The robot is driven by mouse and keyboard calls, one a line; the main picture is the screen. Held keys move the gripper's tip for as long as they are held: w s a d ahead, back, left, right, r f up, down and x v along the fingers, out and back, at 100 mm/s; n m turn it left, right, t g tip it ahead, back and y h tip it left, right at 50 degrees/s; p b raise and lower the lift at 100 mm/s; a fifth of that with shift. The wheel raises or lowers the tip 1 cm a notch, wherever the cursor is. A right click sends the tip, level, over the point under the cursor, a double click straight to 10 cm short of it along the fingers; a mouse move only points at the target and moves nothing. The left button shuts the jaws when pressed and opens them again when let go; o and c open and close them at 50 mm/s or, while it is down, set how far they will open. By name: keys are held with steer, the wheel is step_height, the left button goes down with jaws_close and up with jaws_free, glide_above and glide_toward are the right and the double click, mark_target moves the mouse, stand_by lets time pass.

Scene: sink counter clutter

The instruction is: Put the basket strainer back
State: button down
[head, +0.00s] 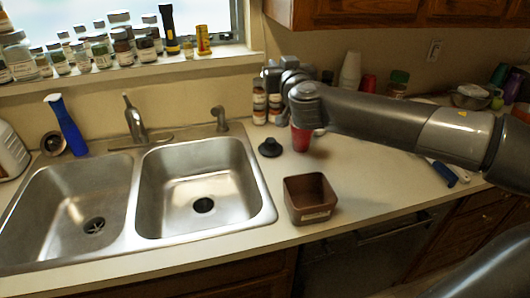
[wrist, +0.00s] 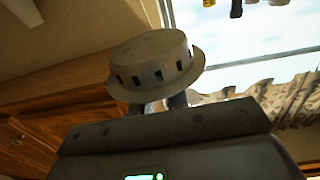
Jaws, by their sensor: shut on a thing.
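The basket strainer (wrist: 155,62) is a round grey piece with a flange and a row of dark slots around its side. In the wrist view it sits at the tips of my gripper (wrist: 157,104), which is shut on it. In the head view my gripper (head: 272,74) is raised above the back of the counter, right of the sink; the strainer is too small to make out clearly there. The right basin (head: 165,180) has a dark open drain (head: 203,205). The left basin (head: 60,195) has a drain (head: 95,225) with a light cross-shaped pattern in it.
A brown square bin (head: 310,200), a black stopper (head: 270,148) and a red cup (head: 301,139) stand right of the sink. Spice bottles (head: 259,103) stand behind. Jars (head: 100,52) line the windowsill.

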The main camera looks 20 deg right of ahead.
steer(key=shift+w+f+m+g+h, duration=0.1)
steer(key=shift+w+f+m+h, duration=0.15)
steer(key=shift+m+h, duration=0.35)
steer(key=shift+w+f+m+g+h, duration=0.1)
steer(key=shift+w+f+m+h, duration=0.15)
steer(key=shift+h, duration=0.6)
steer(key=shift+w+f+m+g+h, duration=0.15)
steer(key=shift+f+m+h, duration=0.25)
steer(key=shift+h, duration=0.35)
steer(key=shift+w+d+f+m+g+h, duration=0.1)
steer(key=shift+w+f+m+g+h, duration=0.1)
steer(key=shift+f+m+g+h, duration=0.5)
steer(key=shift+w+d+f+m+g+h, duration=0.15)
steer(key=shift+f+m+h, duration=0.2)
steer(key=shift+m+h, duration=0.65)
steer(key=f+m+g+h, duration=0.3)
steer(key=f+m+g, duration=0.1)
steer(key=f, duration=0.5)
steer(key=s+d+f+m+g+h, duration=0.1)
steer(key=f+m+g+h, duration=0.2)
steer(key=f+g, duration=0.3)
steer(key=f+m+g+h, duration=0.3)
steer(key=f+m+g, duration=0.1)
steer(key=f, duration=1)
steer(key=shift+s+d+f+m+g+h, duration=0.1)
steer(key=shift+s+d+m+g+h, duration=0.2)
steer(key=shift+g, duration=0.5)
steer(key=shift+f, duration=0.1)
